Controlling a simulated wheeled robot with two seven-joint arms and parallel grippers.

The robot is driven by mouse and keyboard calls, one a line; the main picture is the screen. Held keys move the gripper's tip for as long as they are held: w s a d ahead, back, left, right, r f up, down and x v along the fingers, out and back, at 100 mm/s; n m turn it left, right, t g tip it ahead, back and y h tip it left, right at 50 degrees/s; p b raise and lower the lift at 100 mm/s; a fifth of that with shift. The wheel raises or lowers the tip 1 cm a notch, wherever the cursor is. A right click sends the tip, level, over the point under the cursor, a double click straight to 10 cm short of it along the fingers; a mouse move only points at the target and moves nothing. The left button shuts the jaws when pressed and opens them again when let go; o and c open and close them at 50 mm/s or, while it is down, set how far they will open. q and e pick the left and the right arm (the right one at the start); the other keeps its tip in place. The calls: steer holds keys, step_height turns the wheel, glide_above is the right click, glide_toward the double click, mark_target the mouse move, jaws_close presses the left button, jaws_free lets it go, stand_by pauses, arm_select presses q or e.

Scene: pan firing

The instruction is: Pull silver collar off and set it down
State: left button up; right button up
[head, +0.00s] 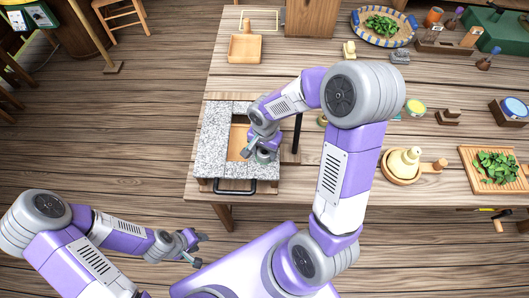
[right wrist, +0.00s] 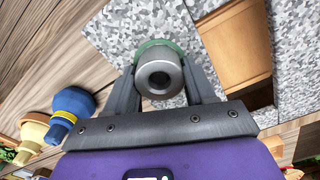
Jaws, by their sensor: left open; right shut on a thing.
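The silver collar (right wrist: 160,62) is a short grey cylinder with a dark hole in its end. In the right wrist view it sits between the two fingers of my right gripper (right wrist: 163,85), which is shut on it. A green round piece (right wrist: 152,46) shows just behind the collar; I cannot tell whether they touch. In the head view my right gripper (head: 263,156) is over the speckled grey top (head: 213,150) of a box-like unit, and the collar is mostly hidden there. My left gripper (head: 190,247) is open and empty, off the table's front left.
The speckled unit has a rectangular opening and a black front handle (head: 235,187). A dark bar (head: 296,133) stands on its right. On the wooden table (head: 222,80) are a wooden tray (head: 246,48), a bowl (head: 402,168) and a leafy board (head: 475,182). Bare table lies behind the unit.

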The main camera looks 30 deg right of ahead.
jaws_close()
steer(key=shift+r+p, duration=1.55)
steer(key=shift+r, duration=0.75)
steer(key=shift+r, duration=0.1)
steer(key=shift+r+p, duration=1.3)
steer(key=shift+r, duration=0.65)
